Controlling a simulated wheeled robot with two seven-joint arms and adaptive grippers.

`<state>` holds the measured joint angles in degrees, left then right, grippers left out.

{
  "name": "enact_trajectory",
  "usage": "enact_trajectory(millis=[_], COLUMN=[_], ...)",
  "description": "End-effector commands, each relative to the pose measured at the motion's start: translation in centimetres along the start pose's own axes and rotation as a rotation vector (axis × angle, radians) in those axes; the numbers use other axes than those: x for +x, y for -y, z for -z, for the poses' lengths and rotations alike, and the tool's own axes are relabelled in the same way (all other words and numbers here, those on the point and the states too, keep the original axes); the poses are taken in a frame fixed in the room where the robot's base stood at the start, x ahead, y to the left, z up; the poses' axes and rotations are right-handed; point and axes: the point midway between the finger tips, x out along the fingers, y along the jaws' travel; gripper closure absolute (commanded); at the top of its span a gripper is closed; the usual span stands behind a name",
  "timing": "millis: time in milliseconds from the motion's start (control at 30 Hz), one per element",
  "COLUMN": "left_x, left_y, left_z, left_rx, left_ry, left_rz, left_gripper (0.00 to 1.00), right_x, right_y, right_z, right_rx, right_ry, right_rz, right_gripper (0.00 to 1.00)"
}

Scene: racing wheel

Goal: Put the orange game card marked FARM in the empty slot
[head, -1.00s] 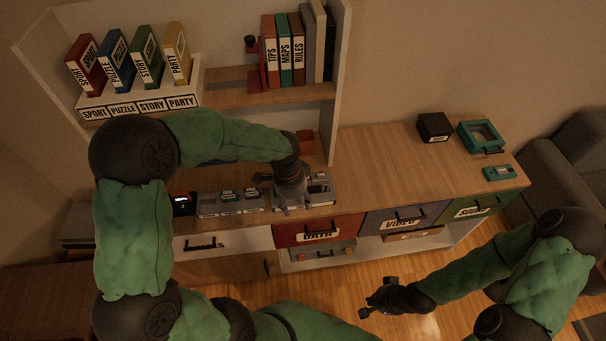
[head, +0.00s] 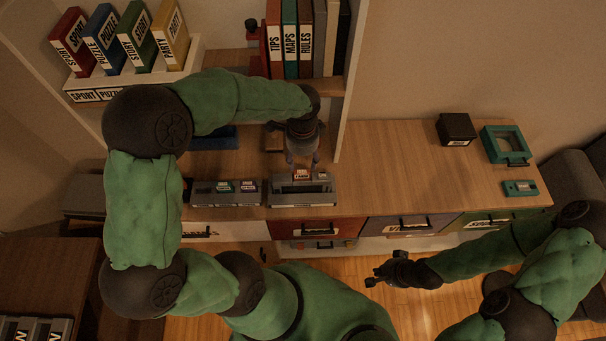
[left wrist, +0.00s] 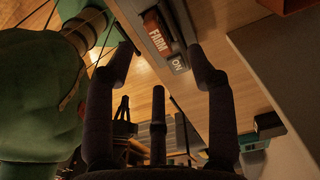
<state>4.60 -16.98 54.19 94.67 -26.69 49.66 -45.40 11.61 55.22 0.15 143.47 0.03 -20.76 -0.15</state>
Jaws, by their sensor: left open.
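The orange FARM card (head: 302,174) stands upright in the top of the grey console (head: 302,198) on the sideboard. In the left wrist view the card (left wrist: 156,34) shows its FARM label, beside an ON label on the grey console. My left gripper (head: 303,163) is open just behind and above the card. In the left wrist view its fingers (left wrist: 163,62) are spread apart, with nothing between them. How deep the card sits cannot be told. My right gripper (head: 383,270) is away from the sideboard, above the floor, with its fingers seeming apart and empty.
A grey card rack (head: 226,200) with a green and a purple card stands left of the console. The shelf above holds boxes and books (head: 290,40). A black box (head: 456,128) and teal items (head: 506,146) stand at the right. The sideboard's middle is clear.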

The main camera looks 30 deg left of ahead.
Motion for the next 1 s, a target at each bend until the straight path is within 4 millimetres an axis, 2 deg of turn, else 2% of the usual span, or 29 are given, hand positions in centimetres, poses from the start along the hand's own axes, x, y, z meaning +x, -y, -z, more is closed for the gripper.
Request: enact_trajectory(millis=[100, 267, 533, 667, 900, 1000], left_x=[1.9, 3.0, 6.6, 7.4, 7.5, 7.5], left_y=[0.0, -0.2, -0.8, -0.7, -0.7, -0.7], left_z=[0.0, -0.1, -0.3, -0.3, -0.3, -0.3], left_rx=[-0.001, -0.002, -0.001, -0.001, -0.001, -0.001], left_ry=[0.001, 0.0, 0.0, -0.002, -0.002, -0.002], left_rz=[-0.002, -0.001, -0.002, 0.0, 0.0, 0.0], left_gripper=[0.44, 0.44, 0.44, 0.44, 0.44, 0.73], right_x=[0.4, 0.6, 1.5, 1.6, 1.6, 1.6], right_y=[-0.1, -0.2, -0.5, -0.6, -0.6, -0.6], right_z=[0.0, 0.1, 0.1, 0.1, 0.1, 0.1], right_rx=[0.0, 0.0, 0.0, 0.0, 0.0, 0.0], right_ry=[0.0, -0.001, -0.001, -0.001, -0.001, -0.001], right_rz=[0.0, 0.0, 0.0, 0.0, 0.0, 0.0], right_gripper=[1.0, 1.0, 1.0, 1.0, 1.0, 1.0])
